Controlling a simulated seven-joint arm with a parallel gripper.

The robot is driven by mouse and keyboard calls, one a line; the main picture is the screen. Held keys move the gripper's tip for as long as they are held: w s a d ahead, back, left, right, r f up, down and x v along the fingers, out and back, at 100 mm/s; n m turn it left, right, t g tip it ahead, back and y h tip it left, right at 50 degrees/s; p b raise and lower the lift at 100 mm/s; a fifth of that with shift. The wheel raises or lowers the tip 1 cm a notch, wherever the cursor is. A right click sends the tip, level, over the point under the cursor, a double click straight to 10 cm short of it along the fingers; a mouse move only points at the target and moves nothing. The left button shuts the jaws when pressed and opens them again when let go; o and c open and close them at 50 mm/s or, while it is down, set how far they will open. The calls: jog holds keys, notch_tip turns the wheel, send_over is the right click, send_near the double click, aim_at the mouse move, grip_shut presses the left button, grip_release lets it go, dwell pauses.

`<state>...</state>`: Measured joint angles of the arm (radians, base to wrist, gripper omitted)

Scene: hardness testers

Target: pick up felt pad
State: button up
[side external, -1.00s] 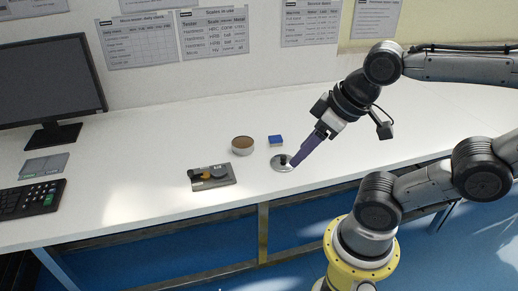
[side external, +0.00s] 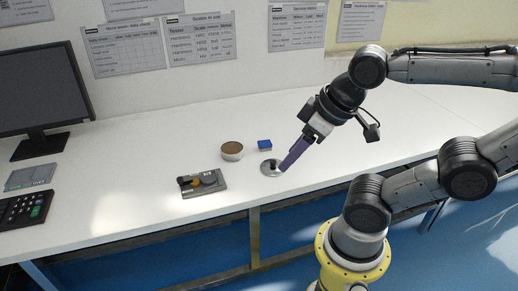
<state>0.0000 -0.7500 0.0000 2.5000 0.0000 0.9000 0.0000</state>
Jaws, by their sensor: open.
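My gripper (side external: 281,170) has purple fingers that point down and left. Its tips are at the right part of a round silver disc (side external: 264,173) on the white bench. A small dark thing shows on the disc beside the tips; I cannot tell what it is. From this side the fingers overlap and the gap between them is hidden, as is part of the disc. I cannot tell whether the tips touch it. I cannot name the felt pad for certain. A small blue block (side external: 265,145) lies behind the disc, and a round pale tub with a brown top (side external: 232,151) stands to its left.
A grey tray (side external: 214,184) with a dark piece and an orange-brown piece lies left of the disc, near the bench's front edge. The bench (side external: 130,150) between is clear.

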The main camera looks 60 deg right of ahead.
jog(key=shift+o, duration=0.4)
jog(key=o, duration=0.6)
